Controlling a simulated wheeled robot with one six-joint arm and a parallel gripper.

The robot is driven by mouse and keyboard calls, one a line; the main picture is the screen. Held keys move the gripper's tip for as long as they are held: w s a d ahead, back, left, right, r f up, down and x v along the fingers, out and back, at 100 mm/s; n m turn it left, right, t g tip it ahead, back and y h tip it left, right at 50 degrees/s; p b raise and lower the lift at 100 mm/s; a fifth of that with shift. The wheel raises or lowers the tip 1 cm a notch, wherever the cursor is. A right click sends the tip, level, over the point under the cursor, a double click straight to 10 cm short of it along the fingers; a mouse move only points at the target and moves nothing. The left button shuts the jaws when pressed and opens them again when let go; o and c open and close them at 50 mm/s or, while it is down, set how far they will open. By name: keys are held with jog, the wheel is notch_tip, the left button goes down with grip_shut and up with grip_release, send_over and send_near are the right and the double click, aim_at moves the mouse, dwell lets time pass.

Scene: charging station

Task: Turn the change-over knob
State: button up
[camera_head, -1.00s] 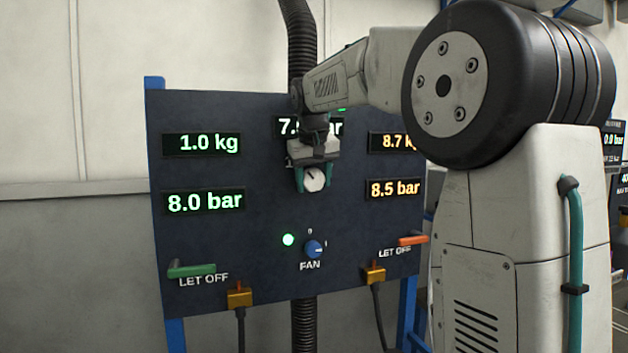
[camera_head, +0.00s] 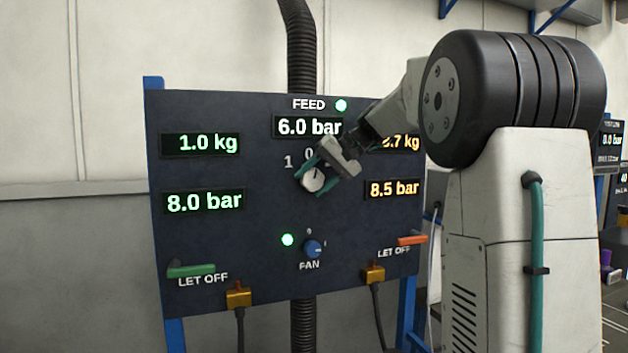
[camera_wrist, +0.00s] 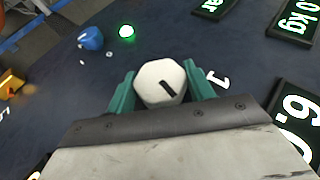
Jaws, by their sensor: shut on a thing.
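The change-over knob is a round white knob (camera_head: 312,180) with a black mark, below the FEED display (camera_head: 308,126) on the dark panel. My gripper (camera_head: 314,176) is shut on it, tilted with its body to the upper right. In the wrist view the knob (camera_wrist: 160,83) sits between the two teal fingers of my gripper (camera_wrist: 160,88), touching its sides. The black mark points roughly up the panel, towards the 0; its exact angle is hard to tell. A 1 (camera_head: 288,161) is printed at the upper left. FEED reads 6.0 bar, with a green lamp (camera_head: 341,105) lit beside it.
A blue FAN knob (camera_head: 313,249) and a lit green lamp (camera_head: 288,240) are below. A green handle (camera_head: 191,271) and an orange handle (camera_head: 412,240) stick out at the lower sides. My arm partly covers the 8.7 kg display (camera_head: 408,142).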

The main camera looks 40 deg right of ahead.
jog(key=t+y, duration=0.1)
jog(key=y, duration=0.1)
jog(key=m+t+y, duration=0.1)
jog(key=y, duration=0.2)
jog(key=shift+f+m, duration=0.1)
jog(key=shift+m, duration=0.2)
jog(key=shift+t, duration=0.3)
jog(key=o, duration=1)
jog(key=v, duration=0.8)
jog(key=shift+f, duration=0.15)
